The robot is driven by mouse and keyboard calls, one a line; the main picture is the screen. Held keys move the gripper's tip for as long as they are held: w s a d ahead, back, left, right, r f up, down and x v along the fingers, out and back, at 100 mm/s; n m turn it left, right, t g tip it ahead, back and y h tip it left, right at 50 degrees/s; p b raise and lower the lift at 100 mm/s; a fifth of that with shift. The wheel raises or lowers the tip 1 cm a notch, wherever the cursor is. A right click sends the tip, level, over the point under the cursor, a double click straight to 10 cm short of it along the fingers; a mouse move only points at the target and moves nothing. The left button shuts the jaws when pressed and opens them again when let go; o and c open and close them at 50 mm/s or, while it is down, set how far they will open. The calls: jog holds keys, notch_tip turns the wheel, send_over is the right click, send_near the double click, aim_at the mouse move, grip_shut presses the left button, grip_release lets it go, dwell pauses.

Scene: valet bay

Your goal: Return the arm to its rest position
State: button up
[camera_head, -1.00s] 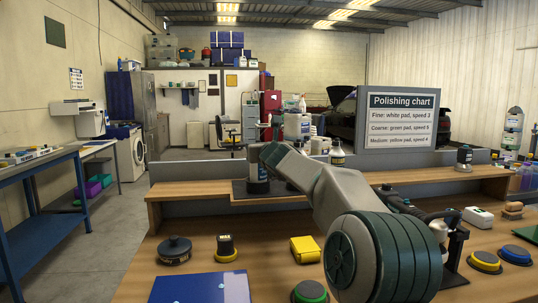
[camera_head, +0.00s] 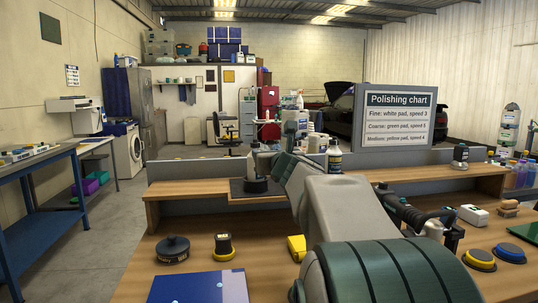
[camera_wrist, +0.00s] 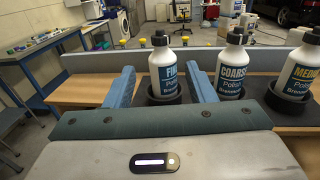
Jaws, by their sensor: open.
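My arm reaches from the lower right of the head view over the bench to the raised shelf. My gripper (camera_head: 264,160) is at the shelf's left part, small and partly hidden by my arm. In the wrist view its two blue fingers (camera_wrist: 158,68) are apart. The white bottle marked Fine (camera_wrist: 166,70) stands upright in a dark ring, seen between the fingers, with nothing clamped. The Coarse bottle (camera_wrist: 231,68) and a third bottle, its label cut off (camera_wrist: 298,68), stand in a row to its right.
The shelf (camera_head: 190,188) runs along the bench's back. A polishing chart (camera_head: 399,115) stands behind it. Pads (camera_head: 480,259) lie at right.

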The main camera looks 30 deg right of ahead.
dwell(0.4)
jog(key=s+a+f+n+g+y+p, duration=0.3)
jog(key=s+a+n+p, duration=0.15)
jog(key=a+n, duration=0.55)
jog(key=s+a+f+n+g+y+p, duration=0.25)
jog(key=s+a+n+y+p, duration=0.2)
jog(key=a+n, duration=0.55)
jog(key=s+f+n+g+h+p, duration=0.2)
jog(key=s+f+n+g+p, duration=0.1)
jog(key=s+n, duration=0.5)
jog(key=s+f+n+g+h+p, duration=0.2)
jog(key=s+f+n+g+p, duration=0.2)
jog(key=s+n, duration=0.5)
jog(key=s+d+g+p, duration=0.1)
jog(key=s+g+p, duration=0.1)
jog(key=s, duration=0.3)
jog(key=shift+n+h+p, duration=0.3)
jog(key=shift+h+p, duration=0.05)
jog(key=shift+p, duration=0.3)
jog(key=shift+s+g, duration=0.1)
jog(key=shift+g, duration=0.15)
